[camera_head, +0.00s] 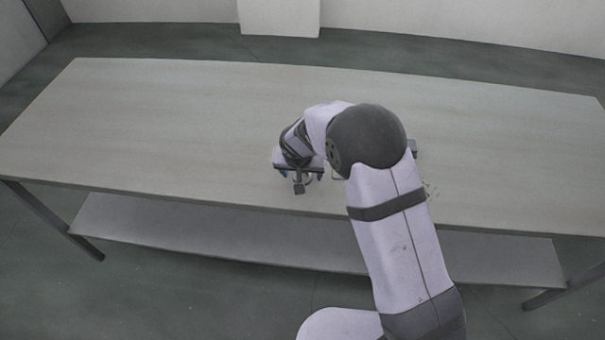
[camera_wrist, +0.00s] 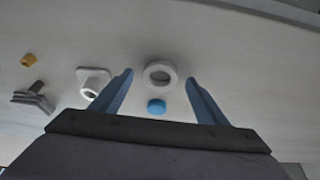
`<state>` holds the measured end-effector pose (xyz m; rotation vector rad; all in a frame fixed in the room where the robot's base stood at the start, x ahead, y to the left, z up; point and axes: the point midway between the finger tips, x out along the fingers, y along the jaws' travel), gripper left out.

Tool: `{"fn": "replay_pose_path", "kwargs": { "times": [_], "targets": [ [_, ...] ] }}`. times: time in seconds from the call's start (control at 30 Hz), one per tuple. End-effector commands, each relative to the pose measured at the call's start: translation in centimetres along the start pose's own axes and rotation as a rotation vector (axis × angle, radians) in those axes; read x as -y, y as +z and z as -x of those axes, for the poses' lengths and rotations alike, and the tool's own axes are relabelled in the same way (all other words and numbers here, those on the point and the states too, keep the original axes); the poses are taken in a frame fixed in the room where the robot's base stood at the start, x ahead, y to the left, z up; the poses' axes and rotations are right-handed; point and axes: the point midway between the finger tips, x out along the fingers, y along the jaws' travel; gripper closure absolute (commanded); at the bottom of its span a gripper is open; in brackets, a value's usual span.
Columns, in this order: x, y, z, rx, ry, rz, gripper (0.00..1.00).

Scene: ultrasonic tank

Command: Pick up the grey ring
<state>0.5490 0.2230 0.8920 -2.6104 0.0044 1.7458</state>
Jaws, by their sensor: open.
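The ring (camera_wrist: 160,65) is pale grey, almost white, and lies flat on the table in the wrist view. It sits beyond or between the tips of my two blue fingers, with clear space on both sides. My gripper (camera_wrist: 158,78) is open and empty. The wrist view does not clearly show how high the fingertips are above the table. In the head view my gripper (camera_head: 300,176) is over the front part of the table, and my arm hides the ring there.
Close to the ring on the table (camera_head: 180,110) is a blue disc (camera_wrist: 156,106). To the left are a white flanged part (camera_wrist: 96,73), a dark grey forked part (camera_wrist: 33,98) and a small ochre piece (camera_wrist: 28,59). The table's left half is clear.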

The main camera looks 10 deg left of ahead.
Motion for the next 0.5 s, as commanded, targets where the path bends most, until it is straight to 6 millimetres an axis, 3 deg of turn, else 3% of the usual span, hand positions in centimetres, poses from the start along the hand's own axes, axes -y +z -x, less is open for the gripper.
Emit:
{"fn": "replay_pose_path", "kwargs": {
  "times": [0.33, 0.5],
  "targets": [
    [0.00, -0.04, -0.52, -0.001, 0.000, -0.001, 0.32],
    [0.00, -0.03, -0.51, -0.001, 0.000, -0.001, 0.70]
  ]
}}
